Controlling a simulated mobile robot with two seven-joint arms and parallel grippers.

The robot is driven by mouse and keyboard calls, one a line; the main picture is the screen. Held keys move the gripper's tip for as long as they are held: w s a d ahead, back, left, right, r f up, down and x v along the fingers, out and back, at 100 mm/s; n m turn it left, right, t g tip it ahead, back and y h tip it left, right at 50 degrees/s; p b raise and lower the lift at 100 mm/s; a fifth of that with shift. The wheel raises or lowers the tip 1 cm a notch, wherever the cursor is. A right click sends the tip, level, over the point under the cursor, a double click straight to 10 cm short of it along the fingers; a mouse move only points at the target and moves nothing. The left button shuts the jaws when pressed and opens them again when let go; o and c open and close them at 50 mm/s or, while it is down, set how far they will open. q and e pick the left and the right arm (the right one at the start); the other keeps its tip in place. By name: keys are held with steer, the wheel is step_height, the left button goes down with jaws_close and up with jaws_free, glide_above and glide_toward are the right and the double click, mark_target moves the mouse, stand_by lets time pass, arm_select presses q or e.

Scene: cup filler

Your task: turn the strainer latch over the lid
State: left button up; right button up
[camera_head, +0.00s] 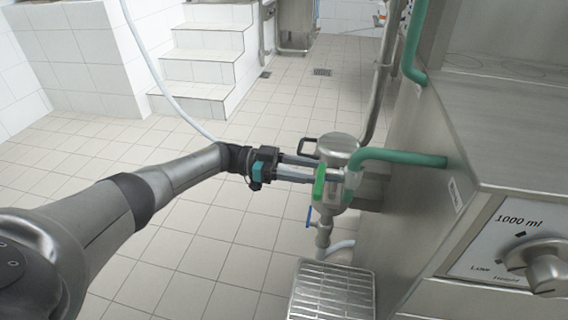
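The metal strainer (338,150) stands beside the steel machine, with a rounded lid on top. A dark U-shaped handle (308,145) sticks out at its upper left, and a green piece (320,187) is on its left side. I cannot tell for sure which of these is the latch. My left gripper (318,170) reaches in from the left, its two grey fingers apart with a gap between them. The fingertips are at the strainer's left side by the green piece; contact is unclear. My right gripper is not in view.
A green pipe (405,156) runs from the strainer to the machine (425,190). Below are a blue valve lever (309,217) and a slotted metal step (332,290). A control knob (535,262) is at lower right. Tiled floor (215,240) is open on the left; white stairs (205,65) stand behind.

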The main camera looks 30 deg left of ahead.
arm_select(q)
steer(key=v, duration=0.7)
steer(key=shift+b, duration=0.45)
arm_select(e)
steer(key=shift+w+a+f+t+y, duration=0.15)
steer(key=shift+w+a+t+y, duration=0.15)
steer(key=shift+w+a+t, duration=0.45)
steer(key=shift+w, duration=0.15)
